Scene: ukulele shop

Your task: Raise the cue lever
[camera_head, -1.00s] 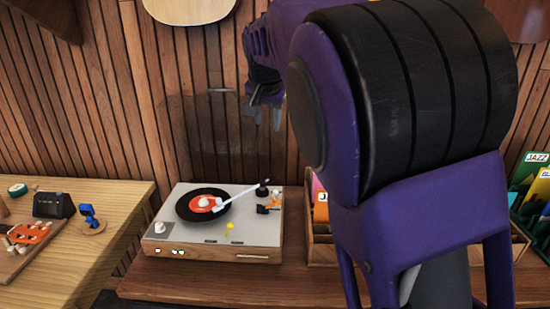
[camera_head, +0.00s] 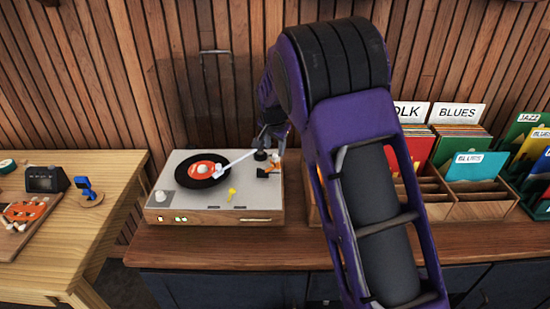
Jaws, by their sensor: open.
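A turntable (camera_head: 185,200) with a pale top and wooden front stands on the counter. A black record with an orange label (camera_head: 201,170) lies on its platter, and the white tonearm (camera_head: 235,162) reaches over the record. A small yellow lever-like part (camera_head: 231,193) stands at the front of the deck, and small orange and black parts (camera_head: 268,171) sit by the tonearm pivot. I cannot tell for certain which one is the cue lever. My gripper (camera_head: 271,143) is open and small in view, just above or behind the tonearm pivot. Its fingertips are partly hidden.
Wooden record bins (camera_head: 485,203) with dividers stand right of the turntable, partly behind my arm. A wooden table (camera_head: 85,225) at the left holds a small dark device (camera_head: 45,179) and a blue stand (camera_head: 86,188). The slatted wall is close behind.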

